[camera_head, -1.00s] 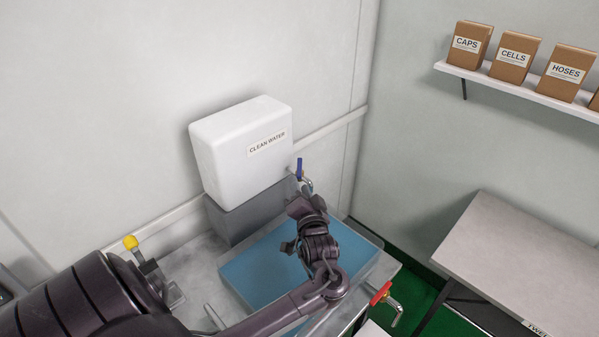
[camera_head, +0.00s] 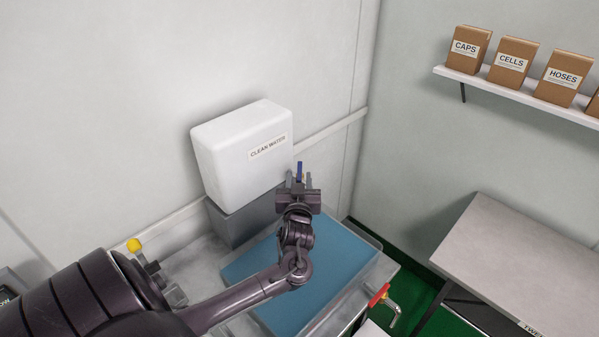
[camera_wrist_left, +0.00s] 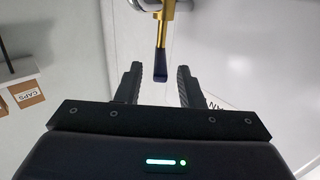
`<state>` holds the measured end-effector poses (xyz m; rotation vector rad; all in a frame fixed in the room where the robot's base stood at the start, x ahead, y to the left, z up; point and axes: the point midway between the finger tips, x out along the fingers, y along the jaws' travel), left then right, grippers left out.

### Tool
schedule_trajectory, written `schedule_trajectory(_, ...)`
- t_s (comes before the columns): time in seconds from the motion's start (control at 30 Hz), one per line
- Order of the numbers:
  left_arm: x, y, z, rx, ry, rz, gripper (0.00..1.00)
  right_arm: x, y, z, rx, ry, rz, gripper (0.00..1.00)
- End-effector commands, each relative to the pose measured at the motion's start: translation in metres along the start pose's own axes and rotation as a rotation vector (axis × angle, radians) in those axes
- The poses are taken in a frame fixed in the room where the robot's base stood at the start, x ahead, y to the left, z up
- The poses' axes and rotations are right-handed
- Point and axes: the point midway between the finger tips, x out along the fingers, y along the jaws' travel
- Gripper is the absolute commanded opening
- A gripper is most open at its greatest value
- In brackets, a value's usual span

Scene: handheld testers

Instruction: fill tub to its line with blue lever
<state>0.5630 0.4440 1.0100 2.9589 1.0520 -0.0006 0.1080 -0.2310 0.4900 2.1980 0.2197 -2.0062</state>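The blue lever (camera_head: 299,170) stands upright at the tap by the lower right corner of the white clean water tank (camera_head: 243,150). In the left wrist view the lever (camera_wrist_left: 161,62) has a dark blue end and a brass stem. My left gripper (camera_head: 299,180) is open, with one finger on each side of the lever's end and gaps on both sides; it also shows in the left wrist view (camera_wrist_left: 158,75). The tub (camera_head: 232,279) below holds blue water. My arm hides part of the tub, and I cannot make out its line. My right gripper is not in view.
A tap with a red lever (camera_head: 378,295) sticks out at the tub's front right. A yellow-ended lever (camera_head: 134,245) stands at the left. A grey table (camera_head: 520,250) and a shelf (camera_head: 510,88) with labelled boxes are at the right.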

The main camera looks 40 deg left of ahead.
Motion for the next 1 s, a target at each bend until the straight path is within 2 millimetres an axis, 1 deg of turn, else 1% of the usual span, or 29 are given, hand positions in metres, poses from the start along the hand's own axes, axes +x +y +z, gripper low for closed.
schedule_trajectory(0.03, 0.008, 0.0, -0.002, 0.003, 0.002, -0.001, 0.35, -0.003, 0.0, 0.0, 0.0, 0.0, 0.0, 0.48)
schedule_trajectory(0.1, 0.015, 0.001, -0.001, 0.002, 0.001, 0.0, 0.35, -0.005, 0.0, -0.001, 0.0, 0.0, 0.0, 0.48)
schedule_trajectory(0.2, 0.022, 0.0, 0.0, 0.002, 0.0, 0.0, 0.35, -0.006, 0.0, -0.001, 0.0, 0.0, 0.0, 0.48)
schedule_trajectory(0.5, 0.024, 0.0, 0.0, 0.0, 0.0, 0.001, 0.35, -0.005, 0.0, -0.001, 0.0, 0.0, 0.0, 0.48)
schedule_trajectory(0.77, 0.024, 0.0, 0.001, 0.001, 0.0, 0.001, 0.01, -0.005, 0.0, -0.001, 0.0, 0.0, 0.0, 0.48)
schedule_trajectory(1.0, 0.024, 0.001, 0.001, 0.001, 0.0, 0.001, 0.0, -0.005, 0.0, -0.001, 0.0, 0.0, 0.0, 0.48)
